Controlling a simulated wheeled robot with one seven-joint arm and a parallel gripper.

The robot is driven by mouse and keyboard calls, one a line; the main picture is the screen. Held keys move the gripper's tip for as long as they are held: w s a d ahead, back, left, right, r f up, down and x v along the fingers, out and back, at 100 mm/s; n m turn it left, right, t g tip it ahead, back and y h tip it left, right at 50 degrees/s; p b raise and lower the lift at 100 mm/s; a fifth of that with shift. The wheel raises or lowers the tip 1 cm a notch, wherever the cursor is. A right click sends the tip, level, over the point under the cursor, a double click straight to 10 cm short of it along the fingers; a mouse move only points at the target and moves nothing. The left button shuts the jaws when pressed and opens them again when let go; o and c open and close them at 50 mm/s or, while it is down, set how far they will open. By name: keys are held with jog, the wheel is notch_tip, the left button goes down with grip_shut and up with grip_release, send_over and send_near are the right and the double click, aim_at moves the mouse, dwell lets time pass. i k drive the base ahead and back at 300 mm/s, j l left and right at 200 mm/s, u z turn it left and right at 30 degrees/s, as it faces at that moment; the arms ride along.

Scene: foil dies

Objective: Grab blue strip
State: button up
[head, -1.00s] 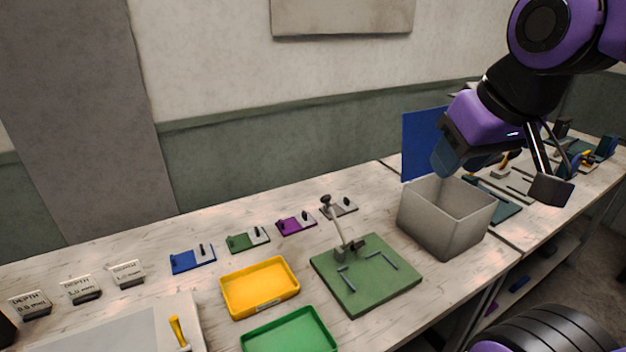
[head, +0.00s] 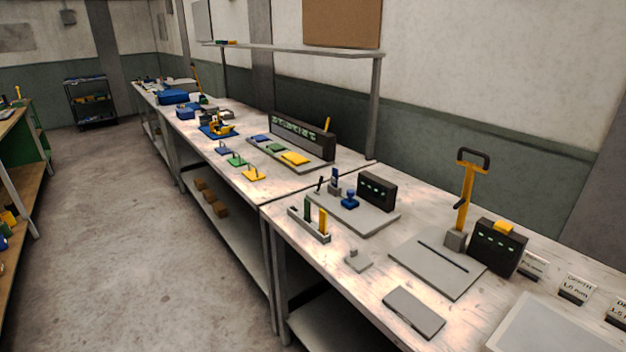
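My gripper is not in this view. I cannot tell for sure which thing is the blue strip. A small blue upright piece (head: 334,177) stands at the back of a grey board on the near bench. No blue strip shows clearly in this holder. On the farther bench, a flat blue piece (head: 261,138) lies beside green and yellow ones on a grey tray.
A blue knobbed thing (head: 349,199) and a dark box (head: 376,191) stand on the grey board. A yellow-handled lever press (head: 466,190) and another dark box (head: 497,247) stand to the right. Open floor (head: 130,220) lies left of the benches.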

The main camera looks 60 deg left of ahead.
aim_at(334, 178)
jog(key=k+j+u, duration=0.1)
jog(key=u, duration=0.35)
jog(key=j+u, duration=0.2)
jog(key=u, duration=0.25)
jog(key=k+j+u, duration=0.1)
jog(key=u, duration=0.35)
jog(key=j+u, duration=0.1)
jog(key=u, duration=0.4)
jog(key=i+j+z, duration=0.25)
jog(key=i+j, duration=0.25)
jog(key=j, duration=0.2)
jog(key=i+j+z, duration=0.25)
jog(key=i+j, duration=0.2)
jog(key=j, duration=0.3)
jog(key=i+j+z, duration=0.15)
jog(key=j, duration=0.3)
jog(key=i+j+z, duration=0.1)
jog(key=i+j, duration=0.15)
jog(key=j, duration=0.2)
jog(key=i+j+z, duration=0.15)
jog(key=j, duration=0.3)
jog(key=i+j+z, duration=0.1)
jog(key=j, duration=0.35)
jog(key=i+j+z, duration=0.1)
jog(key=i+j, duration=0.3)
jog(key=i, duration=0.1)
